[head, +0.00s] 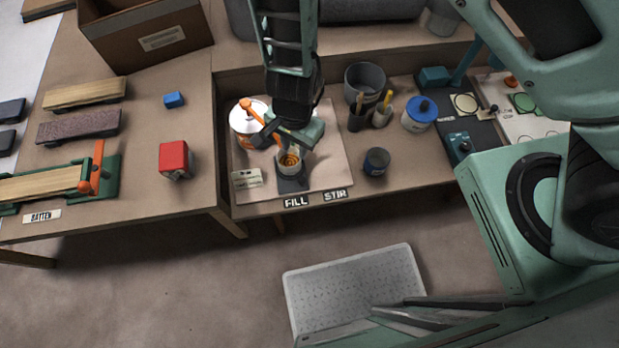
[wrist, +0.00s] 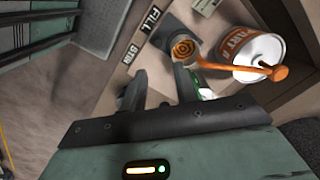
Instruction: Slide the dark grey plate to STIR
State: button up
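The dark grey plate (head: 291,184) lies on the pale board behind the FILL label (head: 296,202); it also shows in the wrist view (wrist: 176,30). A small cup (head: 289,165) with an orange spiral inside stands on it, also in the wrist view (wrist: 184,50). The STIR label (head: 335,195) is to the right of FILL, with bare board behind it. My gripper (wrist: 160,82) is open, its two dark fingers apart with nothing seen between them. One finger reaches close to the cup and plate; I cannot tell whether it touches. My wrist hides part of the board in the head view.
A white can (head: 246,127) with an orange handle stands left of the cup; the handle leans towards my gripper. A small dark cup (head: 376,162) stands right of the board, near a blue-lidded jar (head: 419,115). A card (head: 246,179) lies at the board's left.

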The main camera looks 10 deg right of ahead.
aim_at(303, 179)
jog(key=shift+m, duration=0.4)
jog(key=f+b, duration=0.3)
jog(key=f, duration=0.3)
jog(key=f+b, duration=0.3)
jog(key=f, duration=0.3)
jog(key=d+f+b, duration=0.1)
jog(key=f+b, duration=0.3)
jog(key=f, duration=0.2)
jog(key=shift+d+f, duration=0.1)
jog(key=shift+f, duration=0.3)
jog(key=shift+w, duration=0.1)
grip_shut()
